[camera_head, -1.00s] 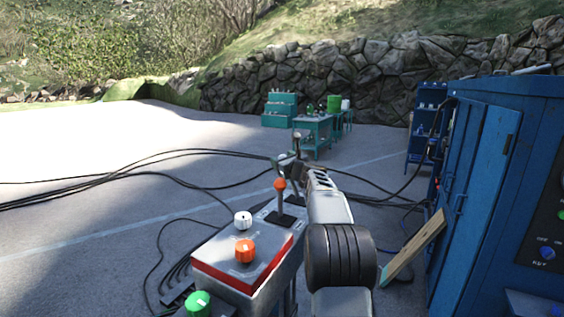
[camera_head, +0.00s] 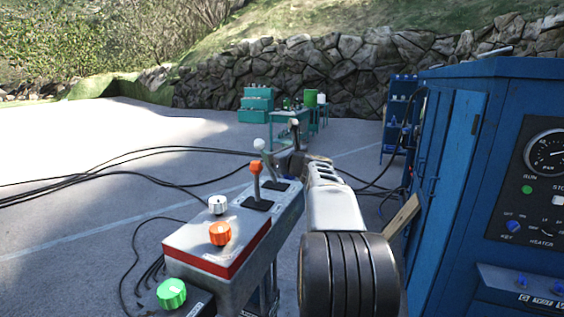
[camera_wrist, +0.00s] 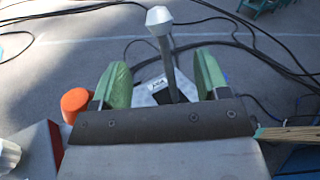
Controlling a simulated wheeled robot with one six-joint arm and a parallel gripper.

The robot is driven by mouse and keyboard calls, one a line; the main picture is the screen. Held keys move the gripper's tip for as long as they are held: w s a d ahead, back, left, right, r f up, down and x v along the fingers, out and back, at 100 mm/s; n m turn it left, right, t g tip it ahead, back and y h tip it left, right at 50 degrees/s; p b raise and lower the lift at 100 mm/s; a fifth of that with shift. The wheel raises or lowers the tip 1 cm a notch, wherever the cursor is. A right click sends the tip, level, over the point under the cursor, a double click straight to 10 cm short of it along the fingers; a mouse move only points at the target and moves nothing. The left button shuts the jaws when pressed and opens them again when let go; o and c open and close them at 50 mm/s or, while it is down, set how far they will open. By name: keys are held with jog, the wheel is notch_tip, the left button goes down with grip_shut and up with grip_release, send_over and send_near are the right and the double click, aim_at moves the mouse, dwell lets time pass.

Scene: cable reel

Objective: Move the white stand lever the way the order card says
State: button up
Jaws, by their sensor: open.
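The white stand lever (camera_head: 260,146) stands at the far end of the grey control stand (camera_head: 232,284), beyond the orange-knobbed lever (camera_head: 255,167). In the wrist view the white lever's faceted knob (camera_wrist: 159,20) and grey shaft (camera_wrist: 170,62) rise near-upright, with the shaft between my green finger pads. My gripper (camera_wrist: 164,76) is open around the shaft, with a gap visible on both sides. In the head view my gripper (camera_head: 281,158) is at the stand's far end, partly hidden by my arm. A small label by the lever base is too small to read. I cannot make out the order card.
Black cables cross the ground.

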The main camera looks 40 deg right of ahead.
jog(key=shift+s+a, duration=0.1)
jog(key=shift+s, duration=1.35)
